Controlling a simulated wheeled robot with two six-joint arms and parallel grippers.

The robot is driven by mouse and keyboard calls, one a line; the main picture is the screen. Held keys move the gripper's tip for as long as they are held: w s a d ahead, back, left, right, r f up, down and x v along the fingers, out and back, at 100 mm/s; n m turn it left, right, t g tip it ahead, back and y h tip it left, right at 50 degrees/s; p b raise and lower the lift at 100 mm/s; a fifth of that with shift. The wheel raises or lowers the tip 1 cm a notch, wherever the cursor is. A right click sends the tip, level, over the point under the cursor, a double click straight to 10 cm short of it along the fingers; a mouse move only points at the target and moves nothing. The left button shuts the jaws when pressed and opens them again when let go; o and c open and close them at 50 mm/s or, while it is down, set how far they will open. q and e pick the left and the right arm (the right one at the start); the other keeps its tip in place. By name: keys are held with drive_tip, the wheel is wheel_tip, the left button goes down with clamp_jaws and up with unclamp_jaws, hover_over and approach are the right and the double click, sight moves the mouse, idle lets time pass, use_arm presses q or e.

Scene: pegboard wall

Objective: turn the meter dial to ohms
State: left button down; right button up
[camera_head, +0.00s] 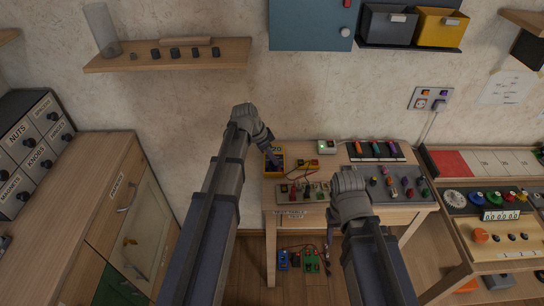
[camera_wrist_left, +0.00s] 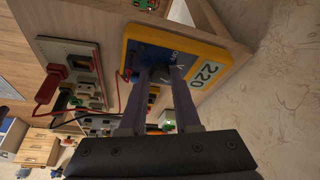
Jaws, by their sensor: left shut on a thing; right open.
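The meter (camera_head: 282,172) is a yellow-framed box with a blue face on the test table's left end. In the left wrist view the meter (camera_wrist_left: 212,50) has a display reading 220 and small white marks on its blue face. My left gripper (camera_head: 269,156) reaches down to the meter. In the left wrist view my left gripper (camera_wrist_left: 160,72) is shut on the dial at the blue face; its fingers mostly hide the dial, so its setting cannot be read. My right gripper (camera_head: 329,248) hangs open at the table's front edge, apart from the meter.
Red and black leads run from the meter to a probe board (camera_head: 304,192). A grey mat (camera_head: 405,180) with several coloured tools lies to the right. A small white box (camera_head: 327,146) and a dark tray of markers (camera_head: 376,151) stand at the back.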

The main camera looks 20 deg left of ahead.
sight(265, 165)
use_arm(q)
drive_tip(key=c, duration=0.6)
unclamp_jaws()
drive_tip(key=shift+r, duration=0.1)
drive_tip(key=p+v, duration=0.6)
drive_tip(key=shift+s+r, duration=0.1)
drive_tip(key=shift+r, duration=0.25)
drive_tip(key=shift+s+a+r+p, duration=0.15)
drive_tip(key=shift+a+r+p, duration=0.2)
drive_tip(key=shift+p, duration=0.25)
drive_tip(key=shift+d, duration=0.1)
drive_tip(key=s+d+n+g+y, duration=0.1)
drive_tip(key=s+d+n+y, duration=0.1)
drive_tip(key=s+d, duration=0.6)
drive_tip(key=s+d+f+n+g+y, duration=0.1)
drive_tip(key=s+d+n+g+y, duration=0.1)
drive_tip(key=s+d, duration=0.6)
drive_tip(key=s+n+y, duration=0.1)
drive_tip(key=s+n, duration=0.1)
drive_tip(key=s, duration=0.3)
drive_tip(key=shift+s+d+f+n, duration=0.25)
drive_tip(key=shift+s+d+n, duration=0.05)
drive_tip(key=shift+s+d, duration=0.05)
